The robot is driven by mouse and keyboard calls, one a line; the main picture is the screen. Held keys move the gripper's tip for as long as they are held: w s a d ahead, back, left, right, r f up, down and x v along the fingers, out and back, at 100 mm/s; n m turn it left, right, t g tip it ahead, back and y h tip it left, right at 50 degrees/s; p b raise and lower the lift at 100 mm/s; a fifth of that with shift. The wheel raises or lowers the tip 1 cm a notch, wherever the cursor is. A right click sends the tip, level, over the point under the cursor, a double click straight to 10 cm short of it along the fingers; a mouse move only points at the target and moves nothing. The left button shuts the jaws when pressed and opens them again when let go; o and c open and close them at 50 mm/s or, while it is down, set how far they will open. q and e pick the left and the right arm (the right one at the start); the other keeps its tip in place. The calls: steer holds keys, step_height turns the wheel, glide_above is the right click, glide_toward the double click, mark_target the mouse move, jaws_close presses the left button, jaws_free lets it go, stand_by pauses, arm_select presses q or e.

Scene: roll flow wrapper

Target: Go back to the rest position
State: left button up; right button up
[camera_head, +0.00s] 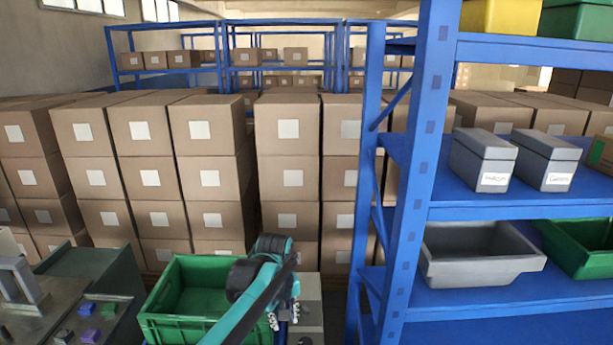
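My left arm, teal and black, comes up from the bottom edge and bends down at the middle of the head view. My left gripper (284,317) hangs at its end, at the right side of the green crate (165,327). Its fingers are small and partly hidden by the arm, so I cannot tell whether they are open or hold anything. The visible inside of the crate looks empty; the arm covers its right part. My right gripper is not in view.
A blue shelf rack (410,190) stands close on the right, with grey boxes (482,160), a grey bin (475,255) and a green bin (585,250). Stacked cartons (210,170) fill the back. A worktable with small coloured pieces (88,308) is at lower left.

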arm_select(q)
steer(key=s+a+r+m+t, duration=0.2)
steer(key=s+a+r, duration=0.2)
steer(key=s+a, duration=0.5)
steer(key=s+a+f+m+t, duration=0.1)
steer(key=s+f, duration=0.1)
steer(key=s, duration=0.5)
steer(key=s+a+f+m+t, duration=0.1)
steer(key=s+a+f+t, duration=0.1)
steer(key=s, duration=0.4)
steer(key=shift+s+m, duration=0.3)
steer(key=shift+s, duration=0.05)
steer(key=shift+f, duration=0.1)
stand_by(0.4)
